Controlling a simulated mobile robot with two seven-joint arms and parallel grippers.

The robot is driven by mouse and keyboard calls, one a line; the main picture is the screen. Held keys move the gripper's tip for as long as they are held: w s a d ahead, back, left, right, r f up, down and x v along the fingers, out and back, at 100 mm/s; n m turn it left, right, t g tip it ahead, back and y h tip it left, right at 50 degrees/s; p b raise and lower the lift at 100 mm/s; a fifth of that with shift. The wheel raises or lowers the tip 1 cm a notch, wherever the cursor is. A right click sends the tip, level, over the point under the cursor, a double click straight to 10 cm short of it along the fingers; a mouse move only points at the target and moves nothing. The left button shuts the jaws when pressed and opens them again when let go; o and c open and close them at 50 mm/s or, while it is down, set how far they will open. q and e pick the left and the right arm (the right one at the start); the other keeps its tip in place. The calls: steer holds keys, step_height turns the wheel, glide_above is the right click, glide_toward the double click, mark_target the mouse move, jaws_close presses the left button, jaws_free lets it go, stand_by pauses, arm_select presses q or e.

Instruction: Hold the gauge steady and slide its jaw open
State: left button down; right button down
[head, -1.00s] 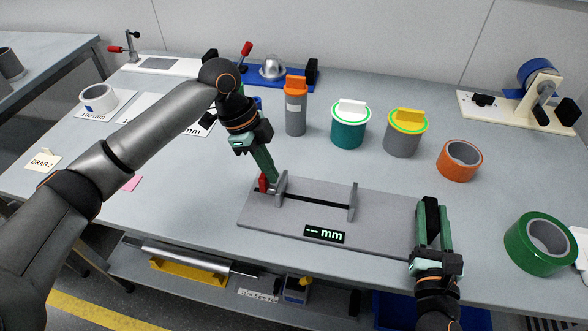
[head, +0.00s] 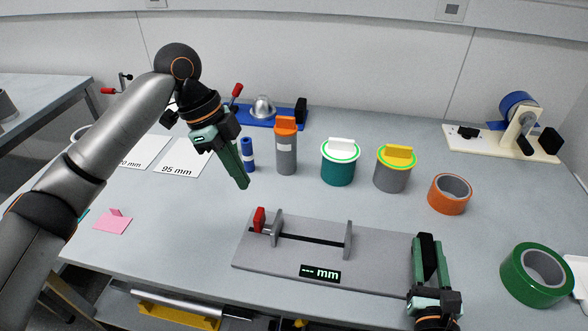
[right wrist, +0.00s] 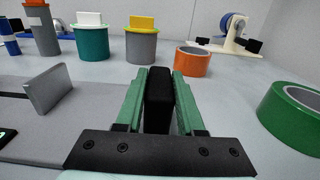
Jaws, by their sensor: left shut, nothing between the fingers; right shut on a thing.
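The gauge is a flat grey plate (head: 375,273) near the table's front edge, with a display (head: 320,274) reading "--- mm". Its sliding jaw (head: 277,229), with a red tab (head: 259,220) beside it, stands left of another upright jaw (head: 348,240). A dark slot and a clear gap lie between the two jaws. My left gripper (head: 244,184) is shut and empty, above and apart from the red tab. My right gripper (head: 428,240) is shut on a black grip post (right wrist: 159,98) at the plate's right end. The post's lower part is hidden.
Behind the gauge stand an orange-capped grey canister (head: 286,150), a teal pot (head: 338,168) and a yellow-lidded grey pot (head: 391,175). Orange tape (head: 450,194) and green tape (head: 538,275) lie to the right.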

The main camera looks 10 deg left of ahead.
steer(key=shift+a+f, duration=0.15)
steer(key=shift+f, duration=0.1)
steer(key=shift+c, duration=2.2)
jaws_free()
steer(key=shift+r, duration=0.15)
steer(key=shift+r, duration=0.1)
